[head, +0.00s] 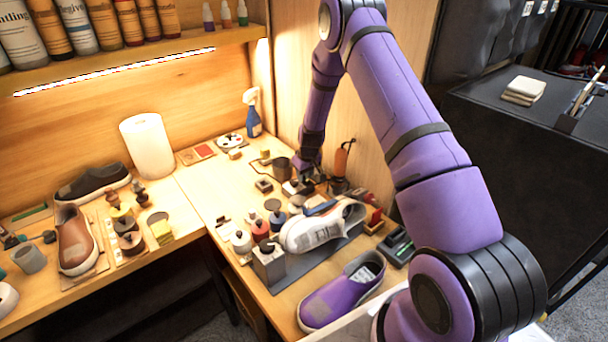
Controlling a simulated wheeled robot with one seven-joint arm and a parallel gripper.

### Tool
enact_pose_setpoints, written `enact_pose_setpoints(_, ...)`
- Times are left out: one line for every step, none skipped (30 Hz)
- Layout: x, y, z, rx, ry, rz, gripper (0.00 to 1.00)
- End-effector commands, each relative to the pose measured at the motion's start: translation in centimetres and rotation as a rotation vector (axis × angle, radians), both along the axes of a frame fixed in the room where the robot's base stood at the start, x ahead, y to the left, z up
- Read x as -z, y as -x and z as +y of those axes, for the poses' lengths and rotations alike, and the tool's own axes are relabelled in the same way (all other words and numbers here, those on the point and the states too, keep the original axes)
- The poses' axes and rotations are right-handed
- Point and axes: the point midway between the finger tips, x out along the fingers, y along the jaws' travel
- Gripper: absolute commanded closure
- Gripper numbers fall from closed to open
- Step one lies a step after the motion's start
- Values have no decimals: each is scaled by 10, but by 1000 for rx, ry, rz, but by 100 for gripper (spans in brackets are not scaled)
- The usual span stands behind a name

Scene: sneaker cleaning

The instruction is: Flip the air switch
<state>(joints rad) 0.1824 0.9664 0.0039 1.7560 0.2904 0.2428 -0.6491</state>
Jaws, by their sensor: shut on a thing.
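My gripper (306,180) is at the back right of the workbench, low over the top, pointing down. A dark cup-like holder (281,168) stands just behind and left. An orange-handled tool (342,158) stands upright in a dark base close on the right.
A purple shoe (341,291) is at the front edge. A blue spray bottle (252,115) stands behind. The wood wall is close right.

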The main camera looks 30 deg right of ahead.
Motion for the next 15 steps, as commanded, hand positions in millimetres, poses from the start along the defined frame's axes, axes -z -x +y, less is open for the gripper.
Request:
enact_pose_setpoints(0,0,0,0,0,1,100)
enact_pose_setpoints(0,0,0,0,0,1,72)
enact_pose_setpoints(0,0,0,0,0,1,68)
enact_pose_setpoints(0,0,0,0,0,1,68)
enact_pose_setpoints(0,0,0,0,0,1,68)
enact_pose_setpoints(0,0,0,0,0,1,68)
enact_pose_setpoints(0,0,0,0,0,1,68)
enact_pose_setpoints(0,0,0,0,0,1,68)
enact_pose_setpoints(0,0,0,0,0,1,68)
enact_pose_setpoints(0,0,0,0,0,1,68)
enact_pose_setpoints(0,0,0,0,0,1,68)
enact_pose_setpoints(-2,0,0,0,0,0,68)
enact_pose_setpoints(-4,0,0,0,0,0,68)
enact_pose_setpoints(-6,0,0,0,0,-1,68)
enact_pose_setpoints(-9,1,-1,-1,1,-1,68)
